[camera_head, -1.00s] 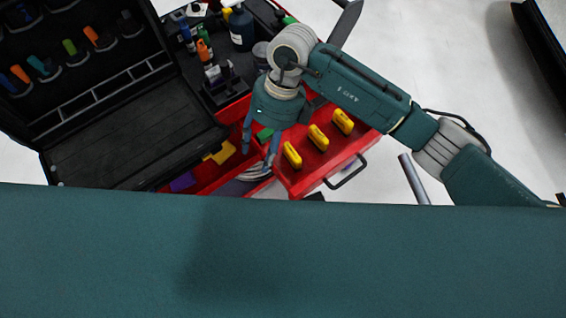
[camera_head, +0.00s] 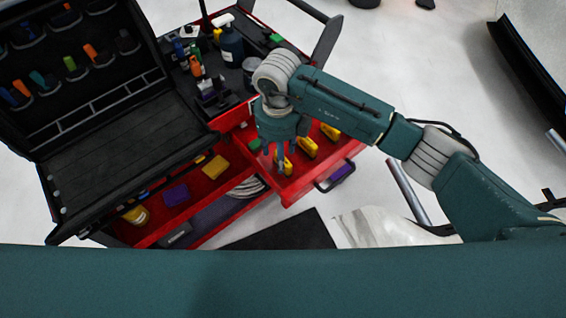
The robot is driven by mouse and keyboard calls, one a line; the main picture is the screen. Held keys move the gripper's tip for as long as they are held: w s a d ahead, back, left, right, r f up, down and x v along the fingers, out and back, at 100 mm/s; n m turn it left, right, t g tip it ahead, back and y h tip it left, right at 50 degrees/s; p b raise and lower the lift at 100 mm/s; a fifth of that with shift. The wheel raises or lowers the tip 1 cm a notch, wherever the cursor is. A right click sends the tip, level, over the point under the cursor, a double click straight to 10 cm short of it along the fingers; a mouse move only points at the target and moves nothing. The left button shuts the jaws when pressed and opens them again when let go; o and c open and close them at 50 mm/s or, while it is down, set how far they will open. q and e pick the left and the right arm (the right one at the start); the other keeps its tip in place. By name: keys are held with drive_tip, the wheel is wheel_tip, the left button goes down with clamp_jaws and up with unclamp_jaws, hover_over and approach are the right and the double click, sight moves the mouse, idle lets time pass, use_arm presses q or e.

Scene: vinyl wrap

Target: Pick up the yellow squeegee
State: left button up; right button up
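A flat yellow squeegee-like piece (camera_head: 215,166) lies in the open red drawer, left of my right gripper. Several yellow-handled tools lie in a row in the upper red drawer: one (camera_head: 284,168) right at the fingertips, one (camera_head: 306,148) in the middle and one (camera_head: 330,131) farther right. Which yellow item is the squeegee is not certain. My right gripper (camera_head: 275,160) points down over the left end of that row. Its fingers look close together and partly cover the nearest yellow tool. Whether they touch it cannot be told. My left gripper is not in view.
The open black case (camera_head: 110,135) covers the left side. Bottles (camera_head: 230,45) stand on the cart top. A purple piece (camera_head: 176,194) and a coiled hose (camera_head: 247,187) lie in the drawers. A black mat (camera_head: 280,232) lies on the pale floor.

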sight(287, 173)
drive_tip(key=f, duration=0.2)
drive_tip(key=f+p, duration=0.1)
drive_tip(key=f, duration=0.1)
drive_tip(key=shift+s+d+f, duration=0.15)
drive_tip(key=shift+d+f, duration=0.05)
drive_tip(key=shift+f, duration=0.2)
clamp_jaws()
drive_tip(key=shift+r, duration=0.1)
